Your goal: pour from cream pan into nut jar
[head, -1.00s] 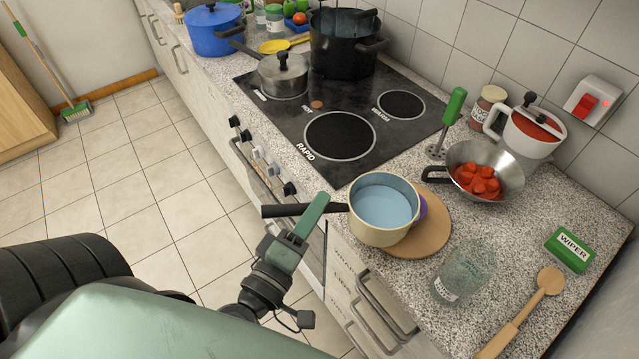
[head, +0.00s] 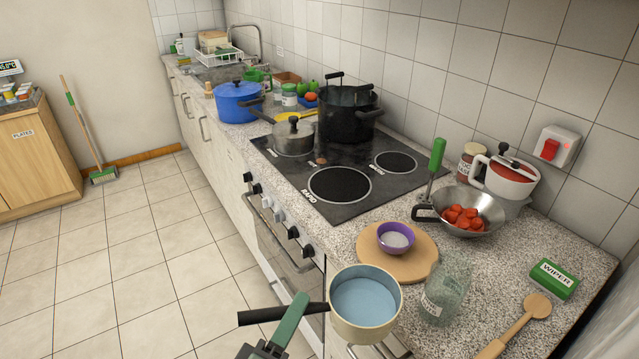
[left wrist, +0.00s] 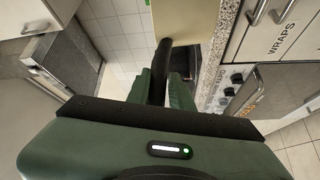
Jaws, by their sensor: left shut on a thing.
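The cream pan (head: 365,306) holds pale blue liquid and looks about level, at the counter's front edge in the head view. My left gripper (head: 292,318) is shut on its dark handle (head: 262,316). The left wrist view shows the fingers (left wrist: 167,88) around the handle (left wrist: 159,72) and part of the pan's cream side (left wrist: 186,18). A clear glass jar (head: 446,290) with a white label stands upright on the counter, just right of the pan and apart from it. I cannot read its label or tell whether it holds anything. My right gripper is not in view.
A purple bowl (head: 395,237) stands on a round wooden board (head: 420,262) behind the pan. A frying pan with red pieces (head: 487,208), a green wiper box (head: 555,278) and a wooden spoon (head: 522,325) surround the jar. The hob (head: 305,200) lies farther back.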

